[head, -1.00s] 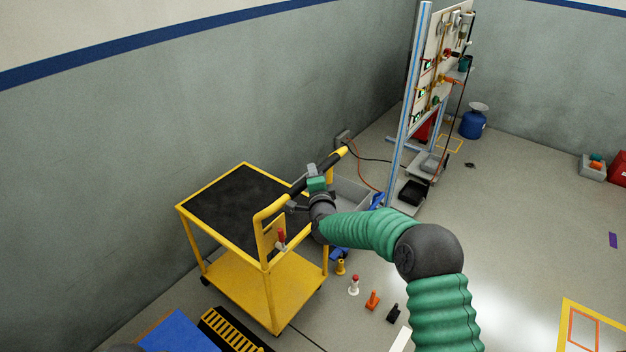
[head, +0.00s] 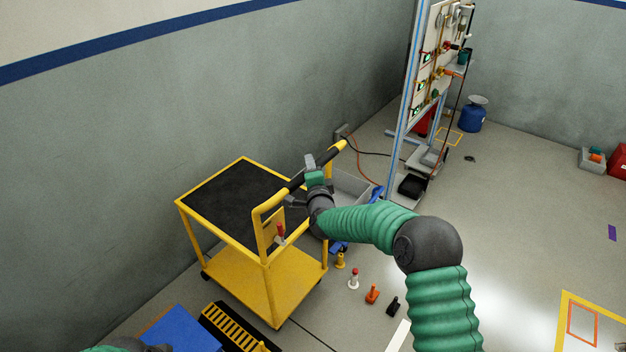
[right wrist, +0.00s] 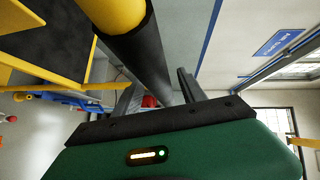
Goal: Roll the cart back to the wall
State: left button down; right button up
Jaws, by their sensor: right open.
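The yellow cart (head: 267,290) with a black top mat (head: 225,205) stands beside the grey wall (head: 150,130) at the left, with floor showing between them. Its push handle (head: 334,157), a yellow bar with a black grip, is on the right side. My right gripper (head: 305,185) is at this handle, its jaws open with the bar appearing to run between them. In the right wrist view the black grip (right wrist: 150,60) passes close to the fingers (right wrist: 160,95); contact is unclear. Part of my left arm shows at the lower left edge; its gripper is not visible.
A grey bin (head: 350,187) and a panel stand (head: 430,75) are beyond. A blue surface (head: 180,328) lies in front.

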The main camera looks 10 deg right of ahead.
jog(key=s+a+r, duration=0.1)
jog(key=s+r, duration=0.1)
jog(key=s, duration=1.4)
jog(key=shift+a, duration=0.3)
jog(key=s+d+f+n+g+p, duration=0.1)
jog(key=s+n+g+p, duration=0.4)
jog(key=s, duration=0.9)
jog(key=s+d+f+n+g+y+p, duration=0.1)
jog(key=s+d+n+g+p, duration=0.2)
jog(key=s+n+g+p, duration=0.2)
jog(key=s+n+g, duration=0.3)
jog(key=s+n, duration=0.4)
jog(key=s, duration=0.3)
jog(key=shift+s+g, duration=0.3)
jog(key=shift+g, duration=0.1)
jog(key=shift+s, duration=0.1)
